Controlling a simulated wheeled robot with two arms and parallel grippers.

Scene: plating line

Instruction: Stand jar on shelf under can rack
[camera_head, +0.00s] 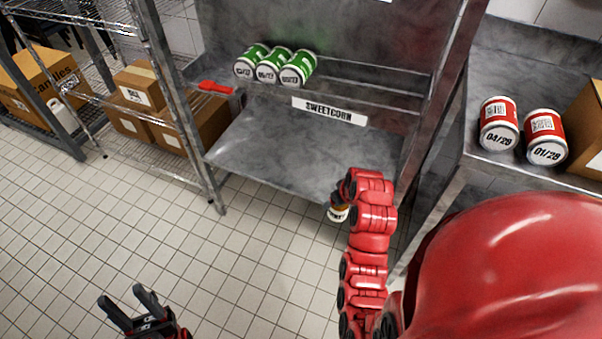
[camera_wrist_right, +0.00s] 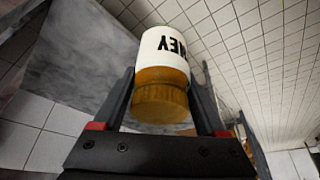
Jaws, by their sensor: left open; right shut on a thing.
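A small jar with a white label and amber ends (camera_head: 338,214) is held by my right gripper (camera_head: 345,200), in front of the shelf's front edge. In the right wrist view the jar (camera_wrist_right: 165,60) sits between the two fingers of my right gripper (camera_wrist_right: 168,72), black letters "NEY" on its label. The grey metal shelf (camera_head: 285,155) is bare, under the can rack (camera_head: 350,78) with its "SWEETCORN" sign (camera_head: 329,111). The red arm hides part of the shelf's right front. My left gripper (camera_head: 126,298) is open and empty over the floor at lower left.
Several green cans (camera_head: 272,66) lie on the rack, with a red object (camera_head: 215,87) at its left end. A wire rack with boxes (camera_head: 138,85) stands left.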

